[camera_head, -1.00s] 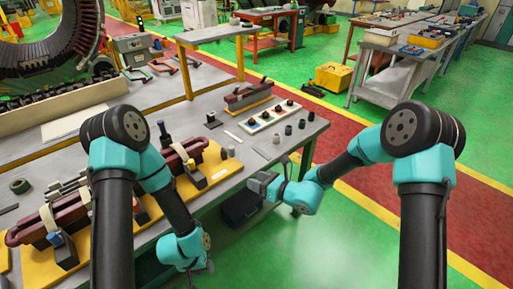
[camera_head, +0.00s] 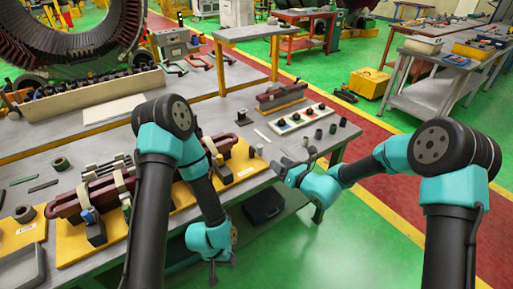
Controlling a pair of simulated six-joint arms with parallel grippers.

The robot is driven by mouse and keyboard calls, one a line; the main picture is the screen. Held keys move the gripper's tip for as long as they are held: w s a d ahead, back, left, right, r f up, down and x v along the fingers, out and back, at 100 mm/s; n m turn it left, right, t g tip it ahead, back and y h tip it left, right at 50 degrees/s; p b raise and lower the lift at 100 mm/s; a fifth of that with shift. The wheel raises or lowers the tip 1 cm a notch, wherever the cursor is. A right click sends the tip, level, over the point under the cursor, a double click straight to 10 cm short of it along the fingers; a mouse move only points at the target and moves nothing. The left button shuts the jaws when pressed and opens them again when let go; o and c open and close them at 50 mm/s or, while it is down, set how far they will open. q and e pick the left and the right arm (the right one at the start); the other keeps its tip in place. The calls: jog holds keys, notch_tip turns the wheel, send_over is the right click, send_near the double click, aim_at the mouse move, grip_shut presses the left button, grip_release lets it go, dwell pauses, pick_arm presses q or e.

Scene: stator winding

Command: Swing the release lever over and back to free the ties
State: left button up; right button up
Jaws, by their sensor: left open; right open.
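A dark red coil (camera_head: 71,206) with pale ties (camera_head: 81,197) lies along a yellow base (camera_head: 73,248) at the table's front. Small upright clamps stand on the base, one with a blue part (camera_head: 88,216) and one with a yellow top (camera_head: 211,146). I cannot tell which part is the release lever. My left arm hides the coil's middle. My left gripper (camera_head: 213,277) is open and empty, pointing down in front of the table edge, below the base. My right gripper (camera_head: 288,167) is open and empty by the table's front right edge, right of the base and apart from it.
A second small coil on a yellow stand (camera_head: 281,97) and a white tray of small parts (camera_head: 303,120) sit at the table's back right. A grey tray (camera_head: 22,268) is at front left. A stator ring (camera_head: 70,30) stands behind.

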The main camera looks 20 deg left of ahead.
aim_at(257, 151)
jog(key=x, duration=1.2)
jog(key=shift+w+a, duration=0.1)
jog(key=shift+a, duration=0.2)
jog(key=shift+c, duration=0.2)
jog(key=c, duration=0.8)
